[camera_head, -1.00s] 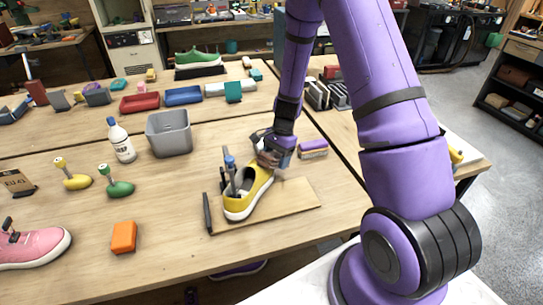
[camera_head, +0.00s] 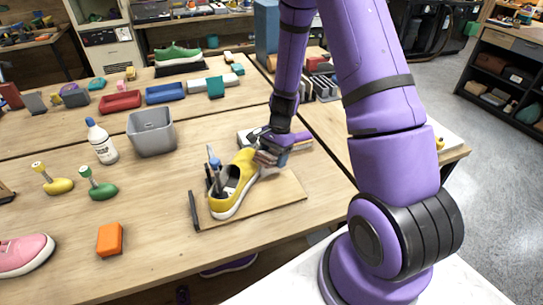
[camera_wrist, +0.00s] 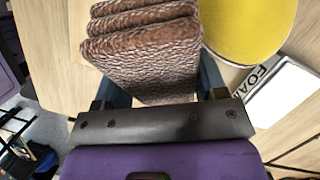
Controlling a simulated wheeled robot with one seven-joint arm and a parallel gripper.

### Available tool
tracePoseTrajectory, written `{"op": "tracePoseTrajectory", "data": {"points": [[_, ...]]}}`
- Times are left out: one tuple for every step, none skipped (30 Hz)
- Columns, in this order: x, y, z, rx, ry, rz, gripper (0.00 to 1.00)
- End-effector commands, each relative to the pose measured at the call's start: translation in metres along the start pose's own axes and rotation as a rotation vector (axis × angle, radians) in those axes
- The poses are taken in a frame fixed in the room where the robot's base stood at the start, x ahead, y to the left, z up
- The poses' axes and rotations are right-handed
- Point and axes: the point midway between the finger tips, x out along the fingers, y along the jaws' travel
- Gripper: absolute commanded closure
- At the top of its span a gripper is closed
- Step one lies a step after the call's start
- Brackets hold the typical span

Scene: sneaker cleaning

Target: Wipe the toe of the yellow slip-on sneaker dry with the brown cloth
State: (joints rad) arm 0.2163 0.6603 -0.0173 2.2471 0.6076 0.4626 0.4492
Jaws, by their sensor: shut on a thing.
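The yellow slip-on sneaker (camera_head: 225,207) stands on a wooden board, its toe pointing away toward the back. Dark and blue-topped pieces stick up from its opening. My gripper (camera_head: 268,159) is at the right side of the toe, shut on the folded brown cloth. In the wrist view, the textured brown cloth (camera_wrist: 150,55) sits in layers between the fingers. The rounded yellow toe (camera_wrist: 250,25) shows just to its right there. The cloth is very close to the toe; I cannot tell whether they touch.
The wooden board (camera_head: 280,196) has a dark bar at its left edge. A white piece lettered FOAM (camera_wrist: 283,92) lies beside the toe.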

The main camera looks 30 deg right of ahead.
Motion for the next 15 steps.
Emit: {"op": "tracePoseTrajectory", "data": {"points": [[-0.001, 0.000, 0.000, 0.000, 0.000, 0.000, 0.73], [-0.002, 0.000, 0.000, -0.001, 0.001, -0.001, 0.73], [-0.004, -0.001, 0.000, -0.001, 0.001, -0.001, 0.73], [-0.006, -0.001, 0.000, -0.002, 0.001, -0.001, 0.73], [-0.009, -0.001, 0.000, -0.003, 0.001, -0.002, 0.73], [-0.012, -0.001, 0.000, -0.003, 0.001, -0.002, 0.73], [-0.015, -0.001, 0.000, -0.003, 0.002, -0.002, 0.73], [-0.017, -0.001, 0.000, -0.002, 0.002, -0.002, 0.73], [-0.021, -0.001, 0.000, -0.002, 0.001, -0.002, 0.73], [-0.024, -0.001, 0.000, -0.001, 0.001, -0.002, 0.73], [-0.026, -0.001, 0.000, -0.001, 0.002, -0.002, 0.73], [-0.030, -0.001, 0.000, -0.001, 0.002, -0.002, 0.73], [-0.032, -0.001, 0.000, -0.001, 0.002, -0.002, 0.73], [-0.035, -0.001, 0.000, -0.002, 0.002, -0.002, 0.73], [-0.038, -0.001, 0.000, -0.002, 0.001, -0.002, 0.73]]}}
